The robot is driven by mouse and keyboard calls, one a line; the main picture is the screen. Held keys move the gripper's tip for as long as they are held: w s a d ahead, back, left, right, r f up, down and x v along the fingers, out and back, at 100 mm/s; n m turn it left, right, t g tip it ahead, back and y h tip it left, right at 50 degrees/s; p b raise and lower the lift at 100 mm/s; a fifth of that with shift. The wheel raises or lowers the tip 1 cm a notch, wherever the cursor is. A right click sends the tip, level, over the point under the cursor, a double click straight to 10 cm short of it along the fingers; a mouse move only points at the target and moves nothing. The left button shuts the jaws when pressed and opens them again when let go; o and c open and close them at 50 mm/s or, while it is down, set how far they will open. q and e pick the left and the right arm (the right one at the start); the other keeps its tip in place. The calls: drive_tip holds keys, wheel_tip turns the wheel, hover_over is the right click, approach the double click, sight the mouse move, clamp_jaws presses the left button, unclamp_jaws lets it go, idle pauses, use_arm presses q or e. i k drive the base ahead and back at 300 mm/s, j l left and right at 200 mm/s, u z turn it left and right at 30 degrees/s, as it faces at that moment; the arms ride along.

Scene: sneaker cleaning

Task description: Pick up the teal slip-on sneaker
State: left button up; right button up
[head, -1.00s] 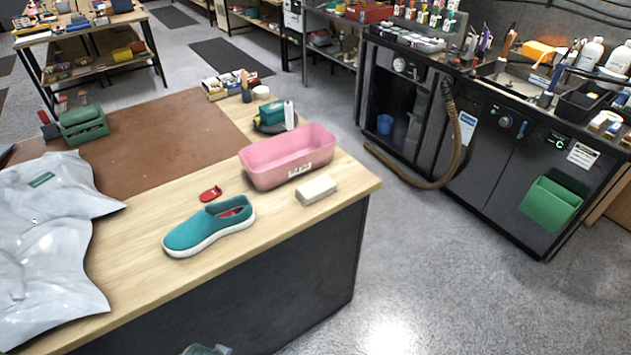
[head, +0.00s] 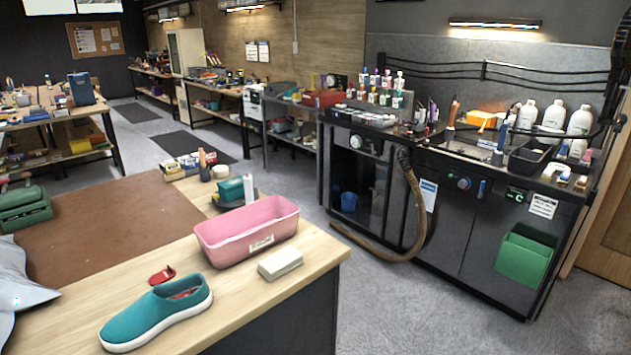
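The teal slip-on sneaker (head: 158,314) lies on its white sole on the light wooden bench top (head: 262,312), near the front edge at the lower left of the head view. Its toe points to the lower left and its red inside shows at the opening. Neither of my grippers is in view. Nothing touches the sneaker that I can see.
A small red item (head: 162,275) lies just behind the sneaker. A pink bin (head: 247,232) and a pale block (head: 281,264) stand to its right. A grey plastic bag (head: 22,290) is at the left edge. A black cabinet (head: 440,200) stands beyond open floor.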

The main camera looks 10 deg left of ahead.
sight(130, 329)
drive_tip(key=i+l+u, duration=0.15)
drive_tip(key=u, duration=0.2)
drive_tip(key=i+l+u, duration=0.2)
drive_tip(key=u, duration=0.15)
drive_tip(key=i+l+u, duration=0.15)
drive_tip(key=u, duration=0.25)
drive_tip(key=l, duration=0.1)
